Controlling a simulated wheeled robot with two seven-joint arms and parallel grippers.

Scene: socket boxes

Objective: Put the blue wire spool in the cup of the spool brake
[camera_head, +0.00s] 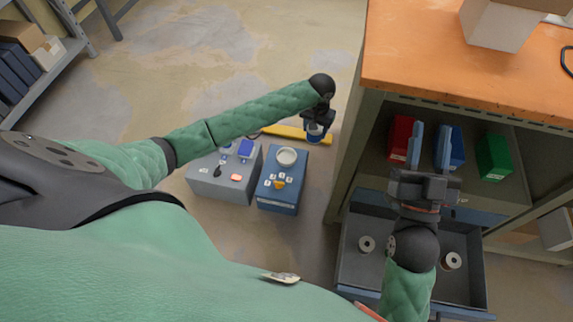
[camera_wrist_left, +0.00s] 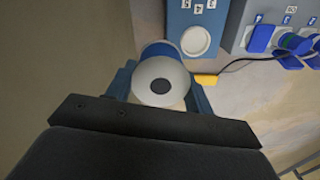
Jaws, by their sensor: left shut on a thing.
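The blue wire spool (camera_head: 315,129) is held in my left gripper (camera_head: 319,125). In the left wrist view the spool (camera_wrist_left: 160,80) shows a pale round flange with a dark centre hole and a blue winding, between the fingers of the left gripper (camera_wrist_left: 160,92). The spool brake appears to be the blue box (camera_head: 283,196) on the floor, with a round white cup (camera_head: 286,156) on top. The cup also shows in the left wrist view (camera_wrist_left: 196,41), apart from the spool and looking empty. My right gripper (camera_head: 429,148) is open and empty before the shelf.
A grey box (camera_head: 208,184) with blue sockets and an orange-red button stands left of the brake. A yellow bar (camera_head: 283,131) lies behind. The orange-topped bench (camera_head: 440,83) holds red, blue and green bins. Its open drawer (camera_head: 411,272) holds spools (camera_head: 367,244).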

